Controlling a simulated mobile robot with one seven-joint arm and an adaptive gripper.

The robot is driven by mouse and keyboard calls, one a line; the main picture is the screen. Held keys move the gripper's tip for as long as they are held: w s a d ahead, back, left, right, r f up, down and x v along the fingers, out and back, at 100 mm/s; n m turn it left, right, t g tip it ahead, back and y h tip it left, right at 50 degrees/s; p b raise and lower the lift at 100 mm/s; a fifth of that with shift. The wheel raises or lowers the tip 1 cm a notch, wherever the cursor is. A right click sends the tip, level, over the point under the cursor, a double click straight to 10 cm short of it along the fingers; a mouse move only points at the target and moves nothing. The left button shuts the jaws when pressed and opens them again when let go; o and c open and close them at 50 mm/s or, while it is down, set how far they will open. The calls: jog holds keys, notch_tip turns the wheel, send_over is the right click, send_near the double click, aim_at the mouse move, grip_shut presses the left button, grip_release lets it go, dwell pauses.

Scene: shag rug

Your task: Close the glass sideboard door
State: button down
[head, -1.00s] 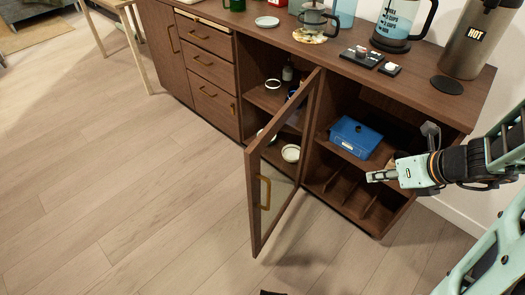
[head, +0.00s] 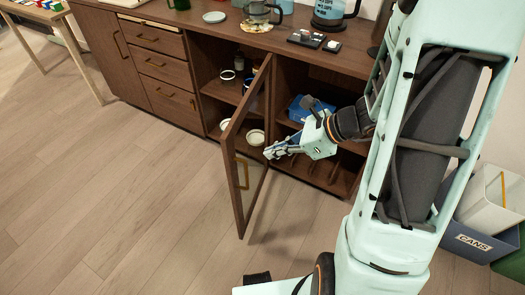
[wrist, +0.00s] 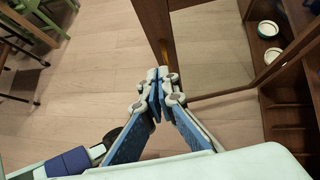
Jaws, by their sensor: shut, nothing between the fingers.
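The sideboard (head: 185,62) is dark brown wood. Its glass door (head: 243,150) stands swung well out from the cabinet, with a wooden frame and a brass handle (head: 242,173) on its outer face. My gripper (head: 268,153) is shut and empty, at the inner side of the door near its glass in the head view. Whether it touches the door I cannot tell. In the wrist view my shut gripper (wrist: 157,78) points at the door's free edge (wrist: 154,30), with the brass handle (wrist: 165,52) just beyond the fingertips. My arm hides the sideboard's right end.
Open shelves hold white bowls (head: 256,137) and a blue box (head: 300,108). A kettle (head: 328,12) and mugs stand on top. Bins, one marked CANS (head: 473,243), stand at lower right. The wooden floor (head: 100,190) left of the door is clear.

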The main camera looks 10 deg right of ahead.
aim_at(231, 158)
jog(key=shift+w+a+f+b, duration=0.35)
jog(key=shift+w+a+f, duration=0.45)
jog(key=shift+a, duration=0.65)
jog(key=shift+w+a+f+b, duration=0.3)
jog(key=shift+w+a+f, duration=0.25)
jog(key=shift+a+f, duration=0.7)
jog(key=shift+w+a+f+b, duration=0.35)
jog(key=shift+w+a+f, duration=0.3)
jog(key=shift+a, duration=1.05)
jog(key=shift+w+a, duration=0.1)
